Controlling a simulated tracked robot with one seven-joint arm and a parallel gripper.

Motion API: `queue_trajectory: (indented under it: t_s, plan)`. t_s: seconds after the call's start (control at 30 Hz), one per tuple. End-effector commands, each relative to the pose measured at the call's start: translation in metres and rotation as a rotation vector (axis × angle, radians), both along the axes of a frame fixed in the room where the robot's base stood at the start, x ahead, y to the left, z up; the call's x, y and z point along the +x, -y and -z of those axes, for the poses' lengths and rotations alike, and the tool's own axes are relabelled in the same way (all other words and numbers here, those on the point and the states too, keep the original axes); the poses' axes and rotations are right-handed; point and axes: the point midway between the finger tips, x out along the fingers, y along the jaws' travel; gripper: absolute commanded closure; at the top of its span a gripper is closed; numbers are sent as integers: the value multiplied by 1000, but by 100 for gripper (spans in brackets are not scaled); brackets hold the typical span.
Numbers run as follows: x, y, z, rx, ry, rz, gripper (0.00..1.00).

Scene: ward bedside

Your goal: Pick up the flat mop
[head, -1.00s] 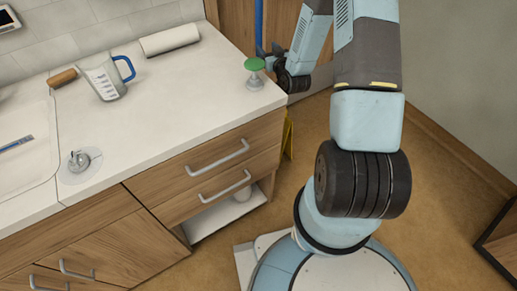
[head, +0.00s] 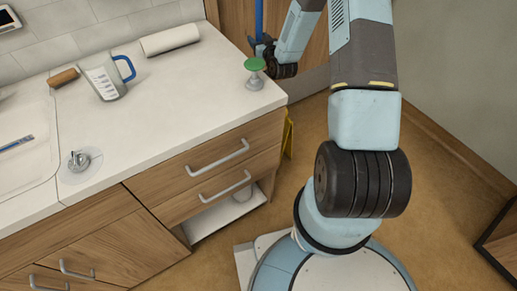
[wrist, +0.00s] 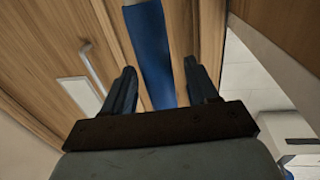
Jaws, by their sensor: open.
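The flat mop shows only as its blue handle (head: 259,17), upright beyond the back right corner of the counter in the head view. Its lower end and head are hidden behind the counter. In the wrist view the blue handle (wrist: 152,50) stands between the two dark fingers, with gaps on both sides. My gripper (head: 262,44) is at the handle in the head view, partly hidden by its own wrist. In the wrist view my gripper (wrist: 160,72) is open. I cannot tell how deep the handle sits between the fingers.
A measuring jug (head: 104,78) and a white roll (head: 169,39) are farther left. A wooden door (wrist: 210,35) is behind the handle. A yellow object (head: 288,134) stands beside the cabinet.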

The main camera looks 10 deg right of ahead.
Motion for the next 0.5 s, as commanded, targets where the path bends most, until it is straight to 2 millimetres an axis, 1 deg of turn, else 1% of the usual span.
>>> queue_trajectory:
  t_s: [0.07, 0.5]
  plan:
    - [0, 0, 0, 0, 0, 0, 42]
    - [0, 0, 0, 0, 0, 0, 83]
